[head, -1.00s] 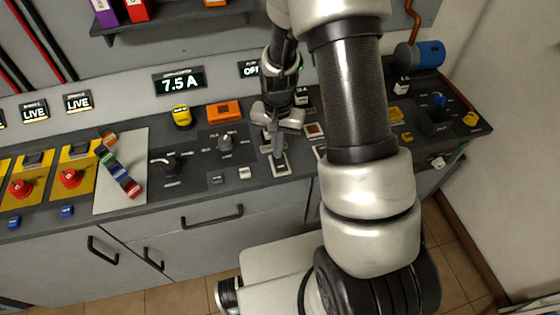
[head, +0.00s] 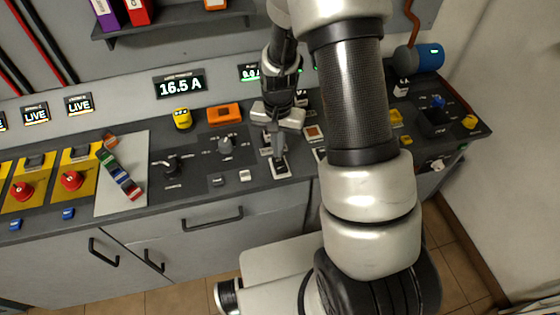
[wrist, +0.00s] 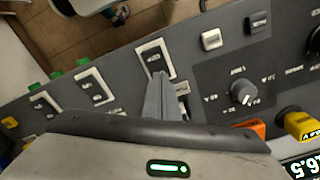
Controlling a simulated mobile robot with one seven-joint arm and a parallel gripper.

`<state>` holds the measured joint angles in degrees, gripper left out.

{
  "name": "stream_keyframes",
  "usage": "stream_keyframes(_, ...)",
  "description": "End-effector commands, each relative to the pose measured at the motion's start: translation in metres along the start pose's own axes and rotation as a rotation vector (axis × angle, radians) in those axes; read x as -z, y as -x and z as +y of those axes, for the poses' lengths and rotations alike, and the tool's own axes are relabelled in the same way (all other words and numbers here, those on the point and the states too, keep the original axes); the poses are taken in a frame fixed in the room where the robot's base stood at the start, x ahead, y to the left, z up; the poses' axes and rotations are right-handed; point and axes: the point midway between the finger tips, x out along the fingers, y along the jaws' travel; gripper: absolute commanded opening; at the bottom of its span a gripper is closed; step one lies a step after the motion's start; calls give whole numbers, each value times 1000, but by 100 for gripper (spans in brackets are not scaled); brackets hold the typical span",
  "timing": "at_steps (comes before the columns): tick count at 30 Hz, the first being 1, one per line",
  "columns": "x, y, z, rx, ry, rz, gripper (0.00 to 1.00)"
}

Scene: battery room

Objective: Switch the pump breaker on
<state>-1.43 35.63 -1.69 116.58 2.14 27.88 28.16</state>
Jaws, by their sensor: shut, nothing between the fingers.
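The white-framed breaker switch at my fingertips shows in the head view (head: 280,170) and in the wrist view (wrist: 152,57). I take it as the pump breaker, but its label is too small to read. My gripper (head: 276,152) is shut and empty, pointing down at the upper part of this switch. In the wrist view my gripper's fingers (wrist: 160,98) reach the switch's edge, and I cannot tell whether they touch it. A partly hidden display (head: 250,72) above shows lit digits. The display to its left (head: 181,86) reads 16.5 A.
More white-framed switches (wrist: 95,87) line the panel. A rotary knob (wrist: 243,92), an orange block (head: 224,112) and a yellow piece (head: 182,118) are near my gripper. Red buttons on yellow plates (head: 71,181) stand at the left. My arm hides part of the right side.

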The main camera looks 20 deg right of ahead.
Motion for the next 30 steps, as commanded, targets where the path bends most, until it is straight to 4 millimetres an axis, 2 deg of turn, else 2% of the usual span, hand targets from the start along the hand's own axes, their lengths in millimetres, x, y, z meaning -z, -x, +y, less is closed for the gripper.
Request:
stream_keyframes(1,0,8,0,1,0,1,0)
stream_keyframes(16,0,47,0,1,0,2,0)
stream_keyframes(30,0,50,0,0,0,1,0)
